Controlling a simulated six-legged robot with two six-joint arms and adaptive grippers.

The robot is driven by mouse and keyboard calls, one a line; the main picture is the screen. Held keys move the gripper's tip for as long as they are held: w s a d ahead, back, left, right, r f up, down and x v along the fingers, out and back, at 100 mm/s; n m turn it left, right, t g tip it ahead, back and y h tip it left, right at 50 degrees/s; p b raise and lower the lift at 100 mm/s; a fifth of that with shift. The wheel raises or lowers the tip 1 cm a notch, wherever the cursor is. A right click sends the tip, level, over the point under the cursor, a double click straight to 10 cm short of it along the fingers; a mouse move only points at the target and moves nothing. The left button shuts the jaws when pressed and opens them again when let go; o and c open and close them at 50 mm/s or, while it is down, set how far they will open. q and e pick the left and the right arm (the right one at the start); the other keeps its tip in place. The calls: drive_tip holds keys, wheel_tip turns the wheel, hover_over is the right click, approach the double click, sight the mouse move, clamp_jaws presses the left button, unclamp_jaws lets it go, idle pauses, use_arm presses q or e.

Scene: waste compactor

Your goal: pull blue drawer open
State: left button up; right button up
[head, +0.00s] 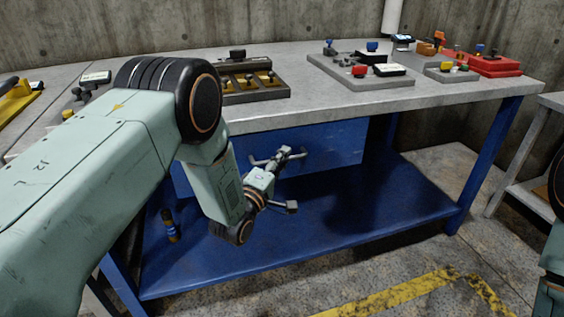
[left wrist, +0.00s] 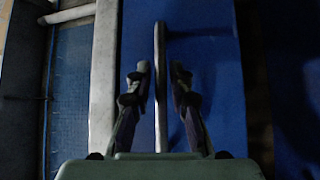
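The blue drawer (head: 335,142) is under the grey table top, its front looking closed. Its grey bar handle (head: 255,161) is partly hidden by my left gripper (head: 283,157). In the left wrist view the handle (left wrist: 160,85) runs upright between the two fingers of the left gripper (left wrist: 159,85), with the blue drawer front (left wrist: 205,60) behind it. The fingers are apart, one on each side of the bar, with a visible gap to it on both sides. My right gripper is out of view; only part of my right arm shows at the right edge.
The table top (head: 440,95) carries a grey panel (head: 345,72) with buttons, a red block (head: 495,66) and a yellow-marked rack (head: 262,86). A blue lower shelf (head: 350,215) lies below the drawer. A small bottle-like item (head: 170,227) stands at its left. Floor in front is clear.

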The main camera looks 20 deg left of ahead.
use_arm(q)
drive_tip(key=shift+w, duration=0.2)
clamp_jaws()
idle(0.5)
